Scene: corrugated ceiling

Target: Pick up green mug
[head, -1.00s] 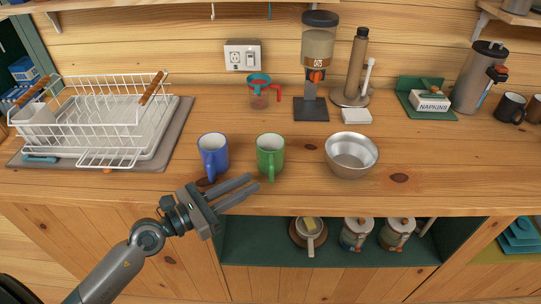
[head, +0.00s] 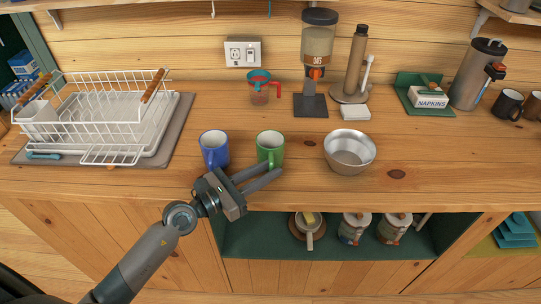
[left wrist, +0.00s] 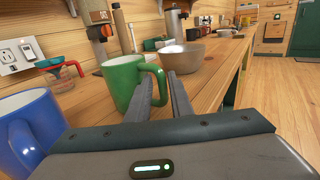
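The green mug (head: 270,146) stands upright on the wooden counter, its handle facing the front edge. My left gripper (head: 274,169) is at the mug's front, low over the counter, with its two fingers apart. In the left wrist view the green mug (left wrist: 124,80) is just ahead. Its handle shows in the gap between the fingertips (left wrist: 160,78). Whether a finger touches the handle I cannot tell. My right gripper is not in view.
A blue mug (head: 214,147) stands close on the left, near my left gripper. A metal bowl (head: 350,160) is to the right. A white dish rack (head: 90,145) fills the counter's left end. A measuring cup (head: 259,92) stands behind. The counter between green mug and bowl is clear.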

